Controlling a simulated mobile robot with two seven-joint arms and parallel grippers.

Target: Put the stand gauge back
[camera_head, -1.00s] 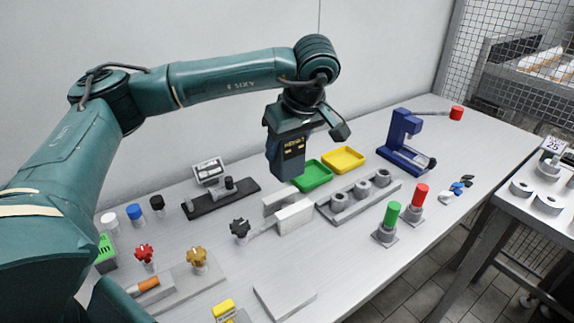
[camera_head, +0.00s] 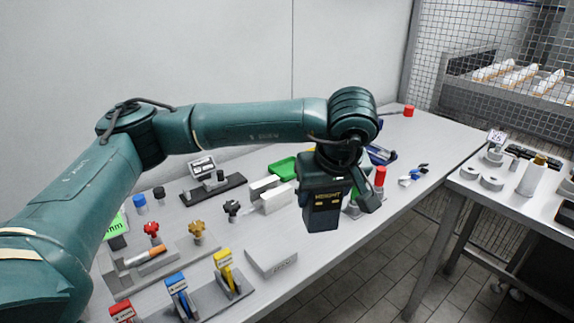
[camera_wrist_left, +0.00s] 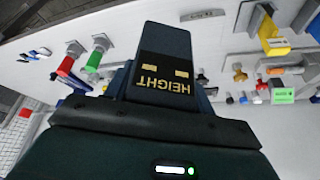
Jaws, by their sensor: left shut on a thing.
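A dark blue block (camera_head: 322,205) with yellow marks and lettering reading HEIGHT hangs from my left wrist in the head view; I take it to be the stand gauge. It fills the middle of the left wrist view (camera_wrist_left: 165,70), with the lettering upside down. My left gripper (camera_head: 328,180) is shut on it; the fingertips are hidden. The block is upright, apparently above the table's front edge, with no contact visible. A pale grey plate (camera_head: 270,258) with faint lettering lies to its lower left on the table. My right gripper is out of view.
A white block (camera_head: 277,198), a black knob (camera_head: 232,207) and a green tray (camera_head: 283,168) stand left of the block. A rack holds a yellow gauge (camera_head: 226,265) and a blue gauge (camera_head: 177,285). A red post (camera_head: 380,178) is close behind.

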